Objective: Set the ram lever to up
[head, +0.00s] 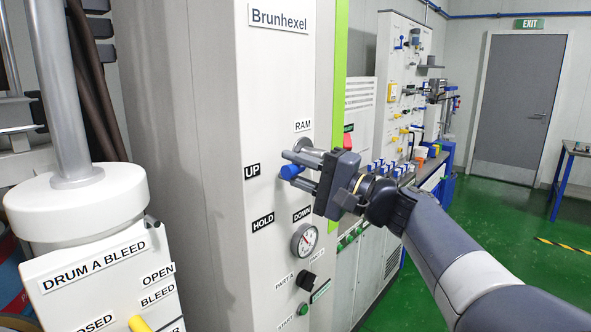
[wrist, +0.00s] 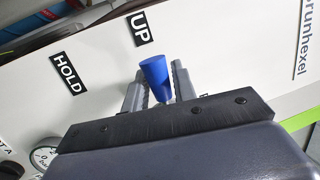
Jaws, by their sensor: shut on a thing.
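The ram lever has a blue handle (head: 291,171) on the grey Brunhexel panel, below the RAM label (head: 303,126). The handle's end points toward the UP label (head: 252,171); HOLD (head: 263,222) and DOWN (head: 301,214) lie lower. My gripper (head: 292,166) is shut on the handle, with one finger on each side. In the wrist view the blue handle (wrist: 153,72) stands between the fingers, its wide end near the UP label (wrist: 140,29).
A pressure gauge (head: 304,240) and knobs sit below the lever on the panel. The white DRUM A BLEED post (head: 90,265) stands close at the left. A workbench with blue-topped items is behind my arm. Green floor is open at the right.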

